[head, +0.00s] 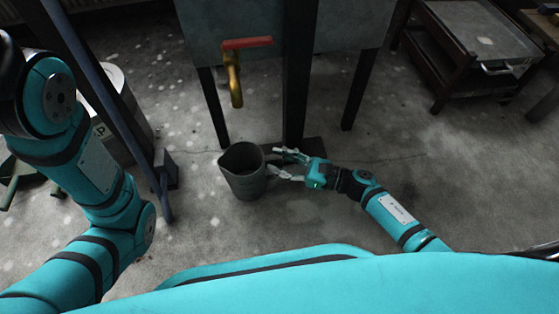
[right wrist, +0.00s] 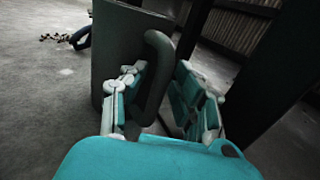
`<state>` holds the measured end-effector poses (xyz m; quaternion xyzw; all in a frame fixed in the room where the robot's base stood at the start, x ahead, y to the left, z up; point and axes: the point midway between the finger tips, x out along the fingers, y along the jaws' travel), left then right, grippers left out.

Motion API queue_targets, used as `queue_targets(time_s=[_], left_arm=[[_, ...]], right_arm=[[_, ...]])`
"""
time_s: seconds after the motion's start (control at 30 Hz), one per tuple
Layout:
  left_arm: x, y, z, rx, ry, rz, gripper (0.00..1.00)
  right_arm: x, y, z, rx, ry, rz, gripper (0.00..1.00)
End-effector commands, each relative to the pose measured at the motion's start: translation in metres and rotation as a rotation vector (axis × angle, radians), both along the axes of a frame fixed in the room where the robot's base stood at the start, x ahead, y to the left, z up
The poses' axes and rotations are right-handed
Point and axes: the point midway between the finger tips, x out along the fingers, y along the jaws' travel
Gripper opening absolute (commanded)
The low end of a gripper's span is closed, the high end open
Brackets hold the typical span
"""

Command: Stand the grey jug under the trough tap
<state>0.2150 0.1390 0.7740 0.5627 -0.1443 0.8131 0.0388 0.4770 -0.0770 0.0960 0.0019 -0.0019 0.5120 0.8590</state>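The grey jug (head: 246,182) stands upright on the floor in the middle of the head view, its mouth facing up. The brass tap (head: 234,82) with a red handle (head: 246,43) sticks out from the trough (head: 230,18); in the picture the jug is below its spout. I cannot tell whether they line up in depth. My right gripper (head: 283,164) is at the jug's right side. In the right wrist view its fingers (right wrist: 154,98) are apart, on either side of the jug's handle (right wrist: 159,76), beside the jug's wall (right wrist: 118,48). My left gripper is outside the head view.
The trough stands on dark legs (head: 357,90), with a dark post (head: 296,75) close behind my right gripper. A slanted dark post (head: 105,100) and a grey bin (head: 128,105) stand at left. A low dark table (head: 470,45) is at upper right.

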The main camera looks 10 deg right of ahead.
Motion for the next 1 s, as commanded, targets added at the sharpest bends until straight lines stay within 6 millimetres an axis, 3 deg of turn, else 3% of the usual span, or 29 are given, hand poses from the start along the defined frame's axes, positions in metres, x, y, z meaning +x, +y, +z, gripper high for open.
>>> queue_targets(time_s=[0.17,0.6,0.8,1.0], left_arm=[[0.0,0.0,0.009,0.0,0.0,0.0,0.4],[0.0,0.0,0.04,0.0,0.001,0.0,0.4],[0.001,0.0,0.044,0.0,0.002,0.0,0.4],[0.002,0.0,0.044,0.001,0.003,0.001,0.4]], right_arm=[[-0.005,-0.01,0.004,-0.002,0.003,0.0,0.29],[-0.047,-0.088,0.004,-0.002,0.003,-0.002,0.29],[-0.056,-0.104,0.003,-0.001,0.0,0.0,0.29],[-0.057,-0.106,0.002,0.0,0.0,0.0,0.29]])
